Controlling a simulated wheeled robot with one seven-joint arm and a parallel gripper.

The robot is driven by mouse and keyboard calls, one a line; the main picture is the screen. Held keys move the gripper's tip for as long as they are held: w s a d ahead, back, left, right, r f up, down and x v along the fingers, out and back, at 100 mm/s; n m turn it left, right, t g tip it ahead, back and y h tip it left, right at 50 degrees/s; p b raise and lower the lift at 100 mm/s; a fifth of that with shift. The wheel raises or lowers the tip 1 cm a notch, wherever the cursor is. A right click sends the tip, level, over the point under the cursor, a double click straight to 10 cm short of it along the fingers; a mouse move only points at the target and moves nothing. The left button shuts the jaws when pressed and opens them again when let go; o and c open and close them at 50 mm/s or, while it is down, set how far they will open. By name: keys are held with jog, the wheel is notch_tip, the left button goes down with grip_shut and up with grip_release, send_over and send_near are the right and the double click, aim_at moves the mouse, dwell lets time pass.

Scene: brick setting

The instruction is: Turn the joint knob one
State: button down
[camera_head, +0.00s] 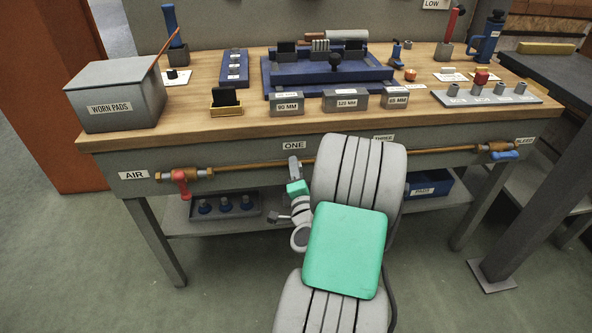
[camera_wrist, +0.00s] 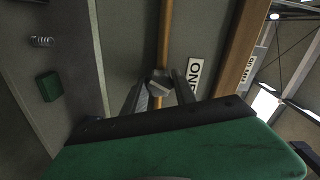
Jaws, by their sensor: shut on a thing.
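The label ONE (camera_head: 293,145) is on the bench's front face, and it also shows sideways in the wrist view (camera_wrist: 194,78). Below it runs a copper pipe (camera_head: 240,169), which crosses the wrist view (camera_wrist: 165,35) from the top. A small grey knob (camera_wrist: 158,80) sits on the pipe beside the label. My gripper (camera_wrist: 158,92) has its two fingers on either side of this knob, shut on it. In the head view, my gripper (camera_head: 294,164) reaches the pipe just under the label ONE; the knob itself cannot be made out there.
A red-handled AIR valve (camera_head: 181,182) is at the pipe's left end, and a blue-handled BLEED valve (camera_head: 505,155) at its right end. The wooden bench top (camera_head: 210,122) juts above. A lower shelf holds a dark tray (camera_head: 222,207) and a blue bin (camera_head: 430,184).

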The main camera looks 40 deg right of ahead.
jog(key=c, duration=1)
grip_release()
jog(key=b+v, duration=0.2)
jog(key=v, duration=0.5)
jog(key=shift+s+a+b, duration=0.25)
jog(key=shift+s+b, duration=0.05)
